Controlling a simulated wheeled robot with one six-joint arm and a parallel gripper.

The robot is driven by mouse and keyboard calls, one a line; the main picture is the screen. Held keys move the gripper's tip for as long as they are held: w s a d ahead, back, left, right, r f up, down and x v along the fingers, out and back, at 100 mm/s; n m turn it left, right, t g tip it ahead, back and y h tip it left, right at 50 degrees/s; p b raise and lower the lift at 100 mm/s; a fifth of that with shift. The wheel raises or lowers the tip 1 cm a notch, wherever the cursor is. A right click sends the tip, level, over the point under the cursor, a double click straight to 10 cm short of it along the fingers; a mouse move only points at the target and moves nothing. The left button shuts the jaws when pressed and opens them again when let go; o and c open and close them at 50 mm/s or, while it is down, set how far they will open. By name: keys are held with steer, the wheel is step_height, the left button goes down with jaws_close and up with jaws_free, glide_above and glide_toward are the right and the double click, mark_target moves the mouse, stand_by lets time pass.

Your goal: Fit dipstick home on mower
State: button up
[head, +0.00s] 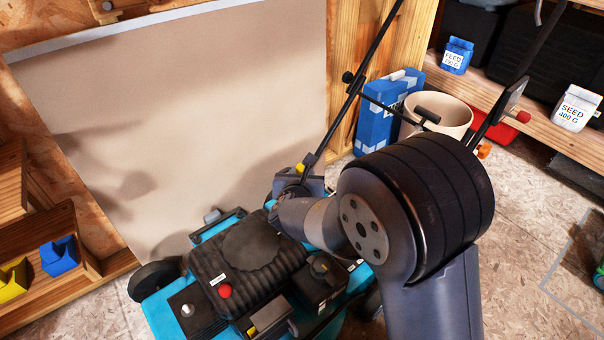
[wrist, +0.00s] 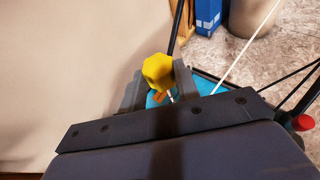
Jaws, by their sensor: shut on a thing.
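The mower (head: 250,262) stands on the floor, with a teal deck and a black ribbed engine cover. My gripper (wrist: 160,85) is shut on the yellow head of the dipstick (wrist: 158,70), which sits between the two grey fingers. A short pale length of the dipstick shows below the head. In the head view a bit of the yellow head (head: 301,168) shows at my gripper (head: 300,178), above the rear of the mower. My arm covers part of the mower there. The dipstick's lower end and its opening are hidden, so I cannot tell whether it is in.
The mower's black handle (head: 345,95) rises behind my gripper. A beige bucket (head: 450,112) and blue boxes (head: 377,115) stand behind. A tan board (head: 180,110) leans on the wall. A wooden shelf with yellow and blue bins (head: 60,256) is at left. Floor at right is mostly clear.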

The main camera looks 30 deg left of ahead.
step_height(320, 180, down, 4)
steer(key=shift+b, duration=0.8)
step_height(320, 180, down, 12)
stand_by(5.1)
steer(key=o, duration=1.1)
steer(key=shift+c, duration=0.2)
steer(key=p+v, duration=0.3)
steer(key=v, duration=0.6)
steer(key=shift+s+r, duration=0.15)
steer(key=shift+s, duration=0.1)
steer(key=shift+s+d+r+p, duration=0.15)
steer(key=shift+s+d+p, duration=0.2)
steer(key=shift+s, duration=0.2)
